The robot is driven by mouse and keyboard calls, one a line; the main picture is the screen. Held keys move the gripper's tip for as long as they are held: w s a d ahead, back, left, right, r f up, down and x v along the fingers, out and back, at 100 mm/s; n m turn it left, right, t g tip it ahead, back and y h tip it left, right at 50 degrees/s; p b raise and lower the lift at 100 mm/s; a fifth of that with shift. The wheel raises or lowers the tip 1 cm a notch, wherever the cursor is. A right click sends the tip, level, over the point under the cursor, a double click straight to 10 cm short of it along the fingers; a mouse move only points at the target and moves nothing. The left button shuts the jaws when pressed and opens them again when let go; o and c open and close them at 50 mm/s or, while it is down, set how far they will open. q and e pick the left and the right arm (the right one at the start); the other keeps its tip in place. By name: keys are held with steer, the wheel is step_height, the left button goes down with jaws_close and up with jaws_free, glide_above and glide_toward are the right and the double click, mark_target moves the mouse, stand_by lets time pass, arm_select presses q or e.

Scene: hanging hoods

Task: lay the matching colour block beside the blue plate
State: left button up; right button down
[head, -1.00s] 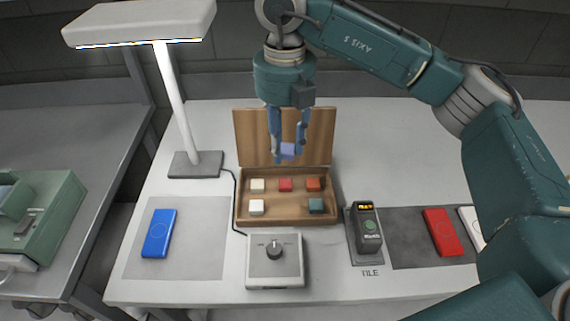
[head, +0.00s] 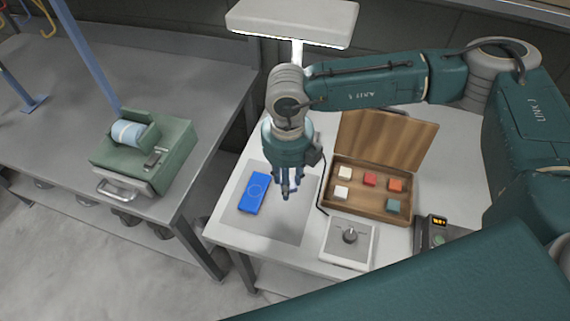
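The blue plate (head: 254,193) lies on the left part of a grey mat (head: 297,222) on the white table. My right gripper (head: 287,194) points down over the mat, just right of the plate and apart from it. Its bluish fingers are close together around the small blue block, which is largely hidden by them and hard to tell from them. The open wooden box (head: 355,207) holds white, red, orange and teal blocks, with a bare spot between the front two. My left gripper is not in view.
A control box with a knob (head: 347,242) stands right of the mat, in front of the wooden box. A white lamp (head: 293,22) stands behind. A green machine (head: 146,152) sits on the left bench. The mat's front part is clear.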

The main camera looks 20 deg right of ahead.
steer(key=shift+d+f+b, duration=0.1)
steer(key=shift+f+b, duration=0.2)
steer(key=shift+f, duration=0.5)
step_height(320, 180, down, 6)
steer(key=shift+r+b, duration=0.15)
steer(key=shift+b, duration=1.05)
step_height(320, 180, down, 2)
steer(key=b, duration=0.2)
steer(key=shift+f+b, duration=0.2)
steer(key=shift+b, duration=0.2)
steer(key=shift+f+b, duration=0.45)
steer(key=shift+b, duration=0.05)
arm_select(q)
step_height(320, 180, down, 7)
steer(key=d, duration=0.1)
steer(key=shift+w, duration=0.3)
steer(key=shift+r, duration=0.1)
arm_select(e)
steer(key=shift+r, duration=0.1)
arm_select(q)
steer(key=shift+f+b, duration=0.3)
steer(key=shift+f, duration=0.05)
